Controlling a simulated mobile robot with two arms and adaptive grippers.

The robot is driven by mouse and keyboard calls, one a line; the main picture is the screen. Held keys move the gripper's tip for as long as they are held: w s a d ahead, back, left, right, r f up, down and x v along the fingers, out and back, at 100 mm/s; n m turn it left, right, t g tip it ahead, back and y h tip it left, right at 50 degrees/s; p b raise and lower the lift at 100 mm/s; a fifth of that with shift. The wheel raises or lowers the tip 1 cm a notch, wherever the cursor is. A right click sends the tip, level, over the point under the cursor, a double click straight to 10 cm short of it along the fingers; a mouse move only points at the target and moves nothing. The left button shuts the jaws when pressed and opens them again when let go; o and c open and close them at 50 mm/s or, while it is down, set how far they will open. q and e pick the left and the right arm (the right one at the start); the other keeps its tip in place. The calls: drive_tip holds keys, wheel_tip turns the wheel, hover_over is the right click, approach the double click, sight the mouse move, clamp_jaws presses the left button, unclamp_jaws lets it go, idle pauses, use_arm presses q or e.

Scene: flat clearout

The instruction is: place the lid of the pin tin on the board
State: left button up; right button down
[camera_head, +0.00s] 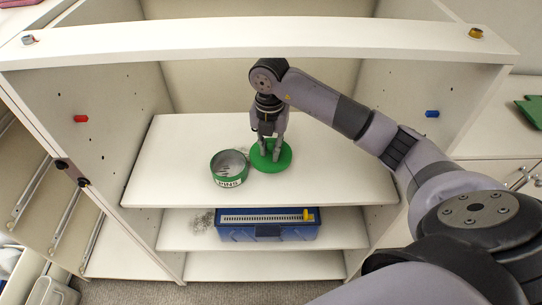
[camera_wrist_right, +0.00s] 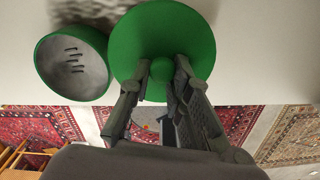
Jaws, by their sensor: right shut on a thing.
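The lid (camera_head: 284,161) is a green disc with a small round knob, over the middle of the white shelf board (camera_head: 345,175). My right gripper (camera_head: 270,156) points down and is shut on the lid's knob; the lid and knob (camera_wrist_right: 150,30) also show in the right wrist view. I cannot tell whether the lid touches the board or is just above it. The open pin tin (camera_head: 229,183), green with a white label, stands on the board to the left of the lid. Pins lie in the tin (camera_wrist_right: 72,62). My left gripper is out of view.
White side walls enclose the board, with a red peg (camera_head: 80,119) on the left and a blue peg (camera_head: 432,114) on the right. A front rail (camera_head: 250,38) runs above. A blue box (camera_head: 268,232) sits on the shelf below. The board's right part is clear.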

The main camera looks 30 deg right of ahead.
sight(270, 153)
drive_tip(key=shift+f, duration=0.7)
wheel_tip(270, 153, down, 3)
drive_tip(key=shift+f, duration=0.3)
drive_tip(key=c, duration=1.8)
unclamp_jaws()
drive_tip(key=shift+c, duration=0.2)
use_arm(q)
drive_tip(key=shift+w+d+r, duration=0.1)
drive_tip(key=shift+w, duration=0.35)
use_arm(e)
drive_tip(key=o, duration=0.4)
drive_tip(key=shift+c, duration=0.2)
